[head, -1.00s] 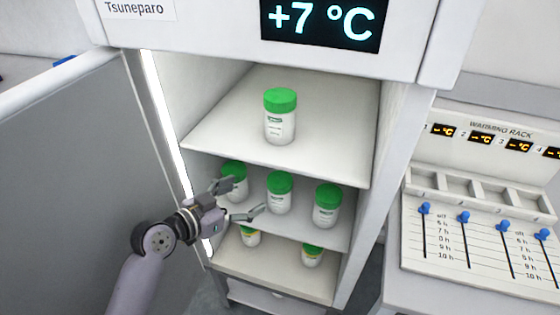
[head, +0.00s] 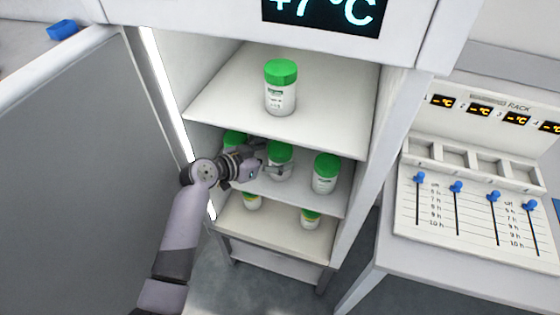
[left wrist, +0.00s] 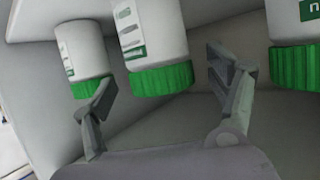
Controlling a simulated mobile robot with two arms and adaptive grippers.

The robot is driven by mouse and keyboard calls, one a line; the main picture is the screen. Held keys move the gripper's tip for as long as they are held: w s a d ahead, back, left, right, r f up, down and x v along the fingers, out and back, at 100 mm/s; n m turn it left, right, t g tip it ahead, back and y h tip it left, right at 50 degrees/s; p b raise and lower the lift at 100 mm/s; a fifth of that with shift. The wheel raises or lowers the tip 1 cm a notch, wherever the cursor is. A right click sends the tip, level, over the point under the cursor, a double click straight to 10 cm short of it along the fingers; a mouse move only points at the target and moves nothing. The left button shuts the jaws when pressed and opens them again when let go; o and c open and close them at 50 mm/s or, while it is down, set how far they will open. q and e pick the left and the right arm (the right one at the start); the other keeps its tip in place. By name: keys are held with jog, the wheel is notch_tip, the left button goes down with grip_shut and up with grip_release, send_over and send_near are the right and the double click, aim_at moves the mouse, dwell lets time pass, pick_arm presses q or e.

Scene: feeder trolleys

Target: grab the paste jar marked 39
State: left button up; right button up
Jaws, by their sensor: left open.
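White jars with green lids stand in an open cooler; I cannot read the number 39 on any. On the middle shelf are a left jar (head: 234,138), a middle jar (head: 281,153) and a right jar (head: 325,174). My left gripper (head: 270,158) is open at the middle jar and partly covers it and the left jar. In the left wrist view, which is upside down, the middle jar (left wrist: 150,35) shows between and beyond the open fingers (left wrist: 163,78); contact is unclear. Another jar (head: 280,88) stands alone on the top shelf. My right gripper is not in view.
Smaller jars with yellow-marked labels (head: 310,218) stand on the lower shelf (head: 275,238). The top shelf (head: 335,110) is close above my gripper. The open door (head: 80,150) is at left, a warming rack (head: 470,215) with blue sliders at right.

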pick_arm(q)
jog(key=shift+x, duration=1.25)
jog(key=shift+c, duration=0.5)
jog(key=c, duration=1.7)
jog(key=shift+r, duration=0.15)
